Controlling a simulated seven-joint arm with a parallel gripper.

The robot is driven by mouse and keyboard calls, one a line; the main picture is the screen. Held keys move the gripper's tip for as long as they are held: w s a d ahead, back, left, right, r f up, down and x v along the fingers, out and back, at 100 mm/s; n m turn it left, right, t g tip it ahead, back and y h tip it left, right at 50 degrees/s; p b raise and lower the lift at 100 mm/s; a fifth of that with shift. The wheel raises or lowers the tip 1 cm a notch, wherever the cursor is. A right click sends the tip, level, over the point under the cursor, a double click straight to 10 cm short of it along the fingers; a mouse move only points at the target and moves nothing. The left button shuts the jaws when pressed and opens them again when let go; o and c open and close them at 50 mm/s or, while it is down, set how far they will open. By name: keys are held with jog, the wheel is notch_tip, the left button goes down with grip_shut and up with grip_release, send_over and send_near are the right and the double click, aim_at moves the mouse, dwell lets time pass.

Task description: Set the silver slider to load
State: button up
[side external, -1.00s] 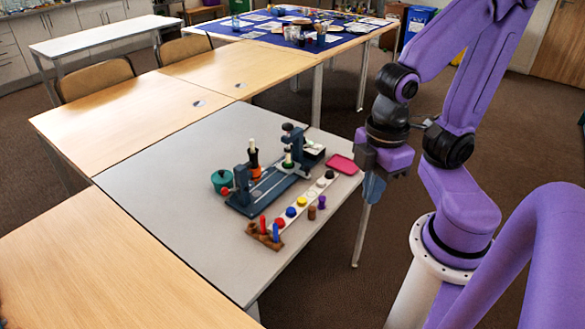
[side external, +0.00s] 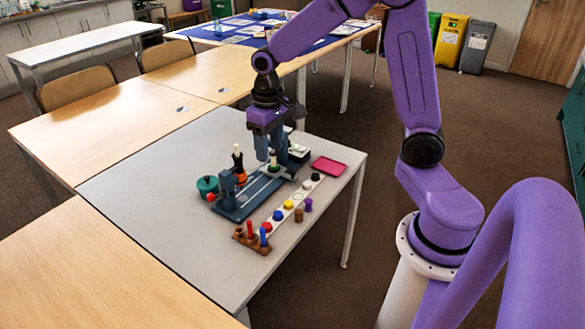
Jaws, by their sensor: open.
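A dark blue device (side external: 229,211) stands on the grey table, with uprights at both ends and light rails along its base. I cannot pick out a silver slider or any load marking at this size; my gripper and the uprights may hide it. My gripper (side external: 269,157) points down over the far end of the device, fingers apart.
A teal pot (side external: 207,186) stands left of the device. A white strip with coloured knobs (side external: 298,196) runs along its right side. A brown rack (side external: 251,240) with red and blue pegs is at the near end. A pink tray (side external: 328,166) lies right. The table's left front is clear.

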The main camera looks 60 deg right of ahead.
jog(key=w+d+f+m, duration=0.35)
jog(key=w+d, duration=0.35)
jog(key=d, duration=0.3)
jog(key=m, duration=0.6)
send_near(293, 170)
notch_tip(293, 170, down, 9)
jog(key=shift+w+a+r, duration=0.1)
jog(key=shift+a+r, duration=0.05)
